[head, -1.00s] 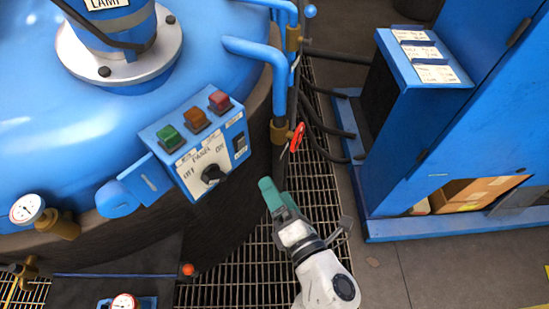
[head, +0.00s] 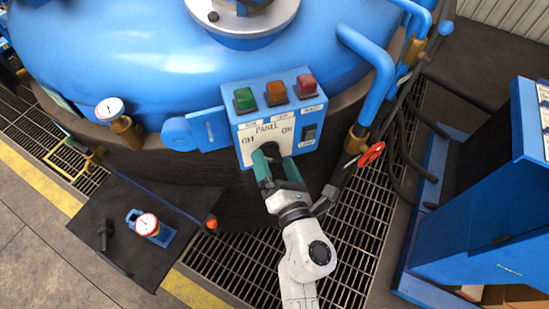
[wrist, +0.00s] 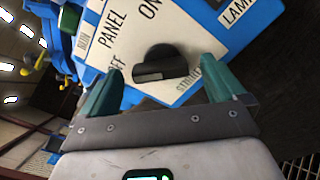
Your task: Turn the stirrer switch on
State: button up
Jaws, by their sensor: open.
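The stirrer switch is a black rotary knob (wrist: 160,64) on the white plate of the blue control panel (head: 236,118). In the wrist view its grip bar lies across the picture, one end towards the OFF label (wrist: 118,62); the ON label (wrist: 150,8) is above. A partly hidden label below the knob seems to start with "STIRR". My gripper (head: 274,160) is open, with its green fingers pointing at the panel. In the wrist view my gripper (wrist: 161,68) has one finger on each side of the knob, with gaps visible. In the head view the fingers partly hide the knob.
Green (head: 244,99), amber (head: 275,92) and red (head: 306,86) lamps top the panel. A dark rocker switch (head: 310,131) is at its right. A red valve handle (head: 371,154) and blue pipes stand right of it. A gauge (head: 147,224) is at lower left.

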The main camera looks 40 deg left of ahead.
jog(key=shift+x, duration=0.75)
jog(key=shift+c, duration=0.3)
jog(key=c, duration=1)
